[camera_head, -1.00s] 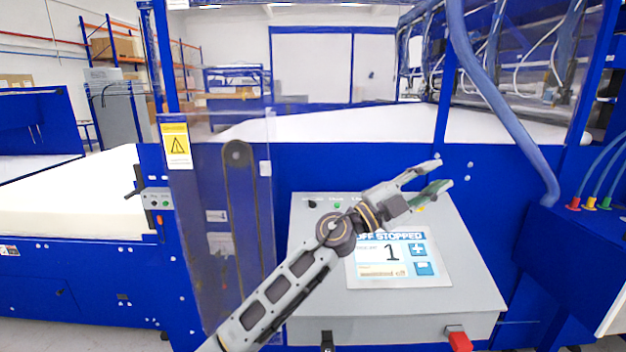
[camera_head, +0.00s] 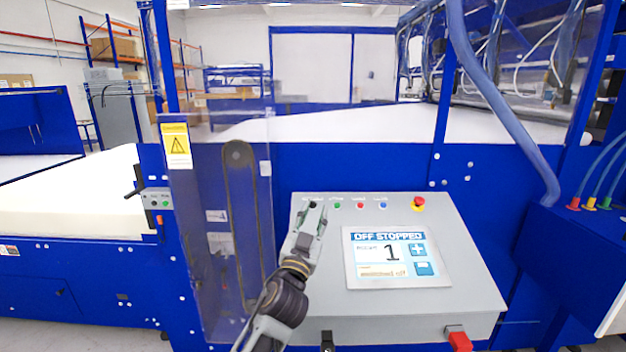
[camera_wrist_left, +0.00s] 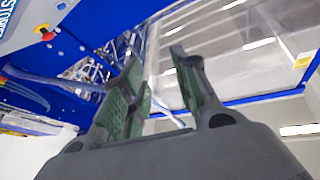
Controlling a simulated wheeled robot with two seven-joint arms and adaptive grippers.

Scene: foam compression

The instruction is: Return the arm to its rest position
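My left gripper (camera_head: 313,215) is over the left edge of the grey control panel (camera_head: 470,260), left of the screen (camera_head: 390,257), and points up toward the row of small buttons. The wrist view shows its two green-padded fingers (camera_wrist_left: 157,62) apart with nothing between them, so it is open. Its tips overlap the panel's upper left corner in the head view; whether they touch it I cannot tell. The screen reads "OFF STOPPED" and a large 1. My right gripper is not in view.
A red and yellow emergency stop (camera_head: 418,204) sits at the panel's upper right. A clear guard with a yellow warning label (camera_head: 176,145) stands left of my arm. A red switch (camera_head: 458,340) is on the panel's front. White foam (camera_head: 70,200) lies at the left.

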